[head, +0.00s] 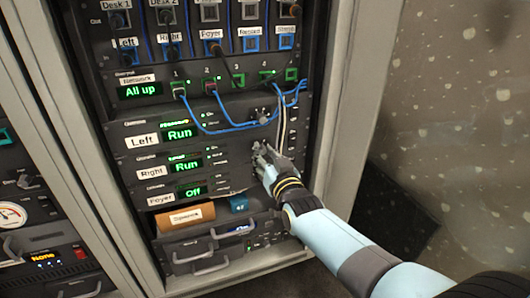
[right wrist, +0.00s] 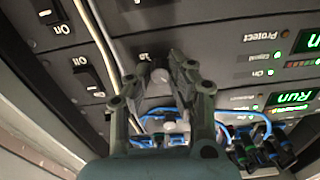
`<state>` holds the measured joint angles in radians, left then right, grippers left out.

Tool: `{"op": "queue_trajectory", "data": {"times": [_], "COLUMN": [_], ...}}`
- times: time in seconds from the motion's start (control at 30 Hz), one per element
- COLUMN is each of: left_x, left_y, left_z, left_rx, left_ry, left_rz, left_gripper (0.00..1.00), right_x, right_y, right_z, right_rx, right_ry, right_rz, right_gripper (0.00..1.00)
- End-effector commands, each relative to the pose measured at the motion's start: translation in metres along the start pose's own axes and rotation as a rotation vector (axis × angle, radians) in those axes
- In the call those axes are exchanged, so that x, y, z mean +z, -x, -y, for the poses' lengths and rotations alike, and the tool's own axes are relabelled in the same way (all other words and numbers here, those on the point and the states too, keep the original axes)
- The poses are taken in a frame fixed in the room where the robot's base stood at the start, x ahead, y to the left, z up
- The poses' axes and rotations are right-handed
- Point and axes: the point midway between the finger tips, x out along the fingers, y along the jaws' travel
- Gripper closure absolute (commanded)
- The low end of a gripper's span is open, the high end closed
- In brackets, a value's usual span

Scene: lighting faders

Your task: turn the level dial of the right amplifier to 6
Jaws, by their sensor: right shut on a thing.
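The amplifiers are stacked panels in the rack. The one labelled Left has a green display reading Run (head: 179,134). My right gripper (head: 262,153) reaches the right part of that middle amplifier. In the right wrist view its fingers (right wrist: 161,72) are shut on a small grey round dial (right wrist: 159,74). The fingers hide most of the dial and its scale, so the setting cannot be read. My left gripper is not in view.
The lowest amplifier, Foyer, reads Off (head: 192,191). Blue cables (head: 235,124) run across above the amplifiers, and a pale cable (right wrist: 107,55) hangs near the gripper. On switches (right wrist: 59,28) sit beside it. An orange roll (head: 185,217) lies below.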

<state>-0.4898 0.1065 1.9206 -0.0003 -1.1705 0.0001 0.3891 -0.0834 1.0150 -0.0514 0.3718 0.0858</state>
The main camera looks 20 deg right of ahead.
Motion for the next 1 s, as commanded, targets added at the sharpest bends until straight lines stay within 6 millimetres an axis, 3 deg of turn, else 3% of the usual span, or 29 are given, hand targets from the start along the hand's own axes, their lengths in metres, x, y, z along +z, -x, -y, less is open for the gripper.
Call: {"op": "queue_trajectory", "data": {"times": [0.63, 1.0], "left_x": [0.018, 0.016], "left_y": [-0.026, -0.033], "left_z": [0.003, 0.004], "left_rx": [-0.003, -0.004], "left_ry": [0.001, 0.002], "left_rz": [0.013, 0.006], "left_gripper": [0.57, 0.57], "right_x": [0.003, 0.003], "right_y": [0.002, 0.002], "right_z": [0.001, 0.001], "right_rx": [0.002, 0.003], "right_ry": [-0.611, -0.926], "right_rz": [0.007, 0.006], "right_gripper": [1.00, 1.00]}}
